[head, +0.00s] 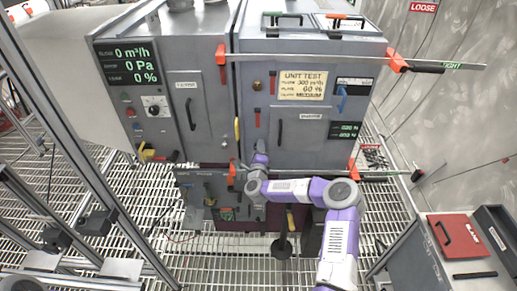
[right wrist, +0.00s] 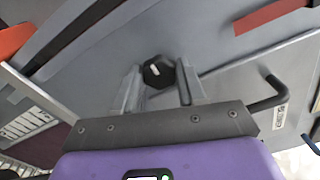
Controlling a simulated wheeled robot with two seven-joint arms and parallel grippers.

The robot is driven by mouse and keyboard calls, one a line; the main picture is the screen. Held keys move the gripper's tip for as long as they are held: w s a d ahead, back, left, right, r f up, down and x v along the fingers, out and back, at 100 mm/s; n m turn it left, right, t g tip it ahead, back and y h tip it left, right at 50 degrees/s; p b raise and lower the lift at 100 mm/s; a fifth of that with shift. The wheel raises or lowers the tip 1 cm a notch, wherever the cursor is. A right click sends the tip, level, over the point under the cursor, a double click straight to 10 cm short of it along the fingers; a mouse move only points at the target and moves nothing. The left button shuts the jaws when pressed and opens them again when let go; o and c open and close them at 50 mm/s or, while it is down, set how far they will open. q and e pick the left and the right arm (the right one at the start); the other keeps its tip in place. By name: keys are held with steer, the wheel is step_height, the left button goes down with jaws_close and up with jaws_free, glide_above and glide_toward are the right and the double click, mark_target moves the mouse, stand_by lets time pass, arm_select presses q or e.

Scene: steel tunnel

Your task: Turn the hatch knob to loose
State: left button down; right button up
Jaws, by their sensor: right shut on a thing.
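The hatch knob (right wrist: 158,71) is dark and many-sided, with a short white mark on its face. It shows in the right wrist view between the two metal fingers of my right gripper (right wrist: 160,82), which is shut on it. In the head view my right gripper (head: 259,149) is at the lower left of the grey cabinet front (head: 300,145), and the knob is hidden behind it. A LOOSE sign (head: 423,7) is on the right wall. A TIGHT label (head: 450,66) is by the end of the upper bar. My left gripper is not in view.
Long metal bars (head: 330,59) with orange ends cross the cabinet front. A black bent handle (right wrist: 272,94) is right of my fingers in the right wrist view. A grey case with a red panel (head: 458,236) stands at lower right. Metal frame posts rise at left.

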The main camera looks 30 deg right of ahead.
steer(key=shift+n+b, duration=2.3)
steer(key=shift+n, duration=6.7)
steer(key=o, duration=0.8)
steer(key=shift+a, duration=0.1)
steer(key=shift+p+v, duration=0.45)
steer(key=shift+v, duration=3.4)
